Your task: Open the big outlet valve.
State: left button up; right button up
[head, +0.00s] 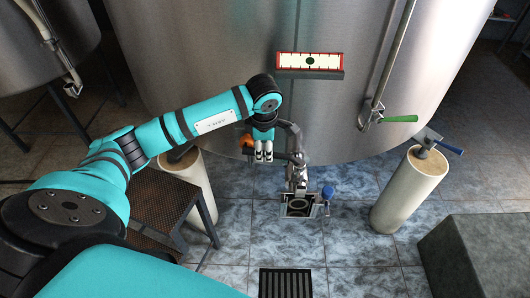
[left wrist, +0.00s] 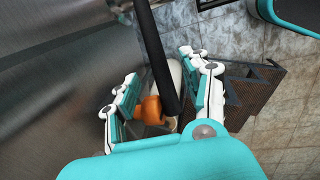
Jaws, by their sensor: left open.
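The outlet fitting (head: 299,172) is a grey bent pipe low at the front of the big steel tank (head: 215,60). A dark bar, probably its lever, reaches left from it towards my left gripper (head: 263,156). The left gripper is open and points down at the bar. In the left wrist view, the black bar (left wrist: 160,60) passes between the spread fingers of the left gripper (left wrist: 160,95), with no clear grip on it. An orange piece (left wrist: 151,110) shows behind the bar's lower end; what it belongs to is unclear. My right gripper is out of view.
A cream post (head: 402,192) stands at the right with a blue-handled tool (head: 445,145) on top. Another cream post (head: 200,190) and a brown perforated step (head: 165,205) are at the left. A green-handled valve (head: 400,119) is on the tank. A floor grate (head: 286,283) lies in front.

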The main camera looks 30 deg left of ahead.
pick_arm(q)
jog(key=shift+w+a+f, duration=0.1)
jog(key=shift+w+f, duration=0.1)
jog(key=shift+f, duration=0.85)
jog(key=shift+w+a+f, duration=0.1)
jog(key=shift+w+f, duration=0.05)
jog(key=shift+f, duration=0.85)
jog(key=shift+c, duration=0.4)
grip_shut()
